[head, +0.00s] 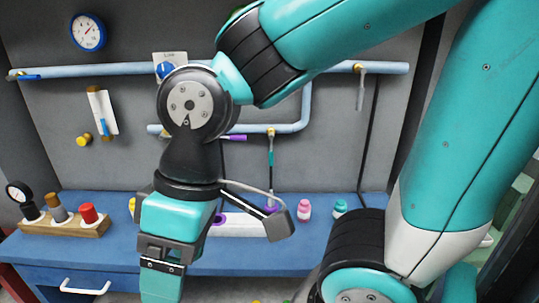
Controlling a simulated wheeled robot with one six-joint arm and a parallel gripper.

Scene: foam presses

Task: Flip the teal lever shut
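A thin lever with a teal handle (270,158) hangs straight down from a yellow fitting on the lower pipe (290,128), at right angles to that pipe. Its lower end shows a little purple beneath it, and I cannot tell how that part joins. My gripper (162,268) points down at the lower left of the lever, in front of the blue bench and well apart from the lever. The gripper is seen from behind and above, so its finger gap is hidden. I see nothing held in it.
A purple lever (234,137) lies along the lower pipe, partly behind my wrist. The upper pipe (120,69) bears a blue lever (28,77) and a pale hanging lever (361,90). Pink (304,209) and teal (340,208) bottles and a wooden knob block (65,228) stand on the bench.

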